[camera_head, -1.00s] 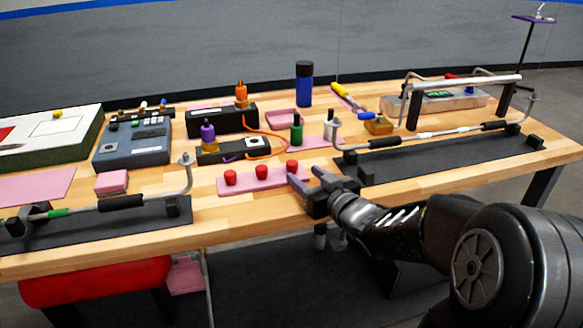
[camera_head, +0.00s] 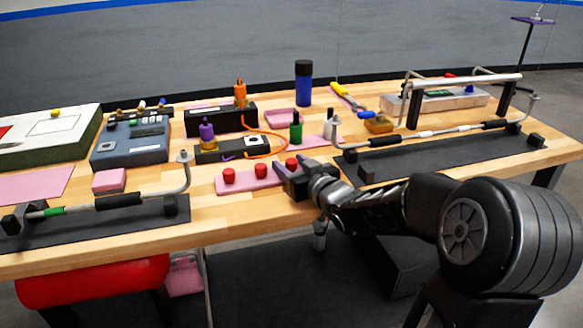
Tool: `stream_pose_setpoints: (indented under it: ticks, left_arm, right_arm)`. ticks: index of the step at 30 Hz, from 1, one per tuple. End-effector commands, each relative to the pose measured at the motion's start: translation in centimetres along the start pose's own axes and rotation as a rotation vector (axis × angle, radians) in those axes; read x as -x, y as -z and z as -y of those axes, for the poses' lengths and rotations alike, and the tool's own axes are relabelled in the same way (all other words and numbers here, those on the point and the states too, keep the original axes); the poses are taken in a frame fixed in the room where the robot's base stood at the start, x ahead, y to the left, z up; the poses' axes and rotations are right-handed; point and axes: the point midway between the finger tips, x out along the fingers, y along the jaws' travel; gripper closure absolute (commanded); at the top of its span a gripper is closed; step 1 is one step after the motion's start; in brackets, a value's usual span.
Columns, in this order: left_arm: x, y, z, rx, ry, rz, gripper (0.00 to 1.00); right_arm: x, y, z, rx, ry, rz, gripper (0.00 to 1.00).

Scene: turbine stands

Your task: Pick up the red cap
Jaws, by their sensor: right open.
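Three red caps stand in a row on a pink strip (camera_head: 236,184) near the table's front edge: a left cap (camera_head: 229,175), a middle cap (camera_head: 260,170) and a right cap (camera_head: 291,164). My right gripper (camera_head: 284,173) is open at the right end of the strip, its fingers beside the right cap. The fingers partly cover that cap's lower part, and I cannot tell whether they touch it. My left gripper is not in view.
Behind the strip stand a black box with a purple-topped bottle (camera_head: 207,134), an orange cable (camera_head: 270,146) and a green bottle (camera_head: 296,128). Metal rods on black mats (camera_head: 440,152) lie to both sides. Bare wood (camera_head: 215,210) shows in front.

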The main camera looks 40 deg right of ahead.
Motion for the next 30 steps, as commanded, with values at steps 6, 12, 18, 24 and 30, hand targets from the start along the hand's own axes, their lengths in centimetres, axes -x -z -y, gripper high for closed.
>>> stream_pose_setpoints:
  ticks: [6,12,18,24,30]
  left_arm:
    - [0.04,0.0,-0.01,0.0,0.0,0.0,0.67]
    - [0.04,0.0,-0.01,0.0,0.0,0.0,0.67]
    - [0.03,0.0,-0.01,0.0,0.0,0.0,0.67]
    - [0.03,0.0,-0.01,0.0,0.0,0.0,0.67]
    - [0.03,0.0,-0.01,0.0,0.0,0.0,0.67]
  right_arm:
    - [0.04,0.03,0.02,0.0,0.0,0.0,0.5]
    - [0.05,0.02,0.02,0.0,0.0,0.0,0.5]
    - [0.06,0.02,0.02,0.0,0.0,0.0,0.58]
    - [0.06,0.02,0.02,0.0,0.0,0.0,0.74]
    - [0.06,0.01,0.02,0.0,0.0,0.0,0.91]
